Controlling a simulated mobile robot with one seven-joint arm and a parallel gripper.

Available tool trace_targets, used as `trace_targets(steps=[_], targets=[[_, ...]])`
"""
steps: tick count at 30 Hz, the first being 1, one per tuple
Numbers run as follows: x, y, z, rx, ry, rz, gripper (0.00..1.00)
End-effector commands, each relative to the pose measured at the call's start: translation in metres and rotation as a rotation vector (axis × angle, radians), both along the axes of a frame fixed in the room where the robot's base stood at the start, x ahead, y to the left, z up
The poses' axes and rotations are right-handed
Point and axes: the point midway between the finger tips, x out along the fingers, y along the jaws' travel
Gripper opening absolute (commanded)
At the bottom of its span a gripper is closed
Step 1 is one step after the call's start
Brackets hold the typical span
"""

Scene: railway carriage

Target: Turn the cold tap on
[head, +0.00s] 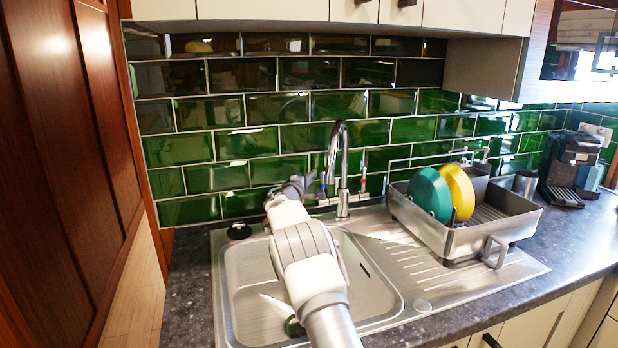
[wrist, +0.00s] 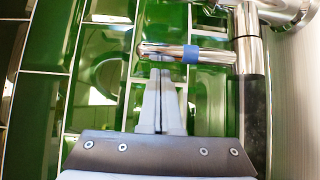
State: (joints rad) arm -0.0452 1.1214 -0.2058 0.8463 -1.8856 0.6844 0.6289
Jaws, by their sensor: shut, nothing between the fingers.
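The chrome mixer tap (head: 342,165) stands behind the sink, with a tall curved spout. Its cold handle, a chrome lever with a blue band (head: 323,181), is on the left side. In the wrist view the cold lever (wrist: 165,50) lies across the picture, its blue band (wrist: 191,54) near the tap body. A red-marked handle (head: 363,180) is on the tap's right. My gripper (head: 298,183) is just left of the cold lever. In the wrist view the gripper (wrist: 161,78) is shut and empty, fingertips close to the lever; I cannot tell whether they touch. No water stream is visible.
The steel sink (head: 235,290) lies under my arm. A grey dish rack (head: 440,238) with a teal plate (head: 430,194) and a yellow plate (head: 458,191) stands right of the tap. Green tiles (head: 220,145) close off the back. A wooden panel (head: 70,130) is at left.

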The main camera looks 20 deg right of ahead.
Motion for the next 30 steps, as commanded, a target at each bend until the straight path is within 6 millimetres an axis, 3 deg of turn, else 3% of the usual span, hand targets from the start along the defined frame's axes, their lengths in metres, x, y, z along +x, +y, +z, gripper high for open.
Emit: trace_targets(steps=[12, 30], targets=[[-0.024, -0.005, 0.000, 0.001, -0.001, -0.001, 0.00], [-0.025, -0.003, -0.001, 0.001, -0.007, 0.000, 0.00]])
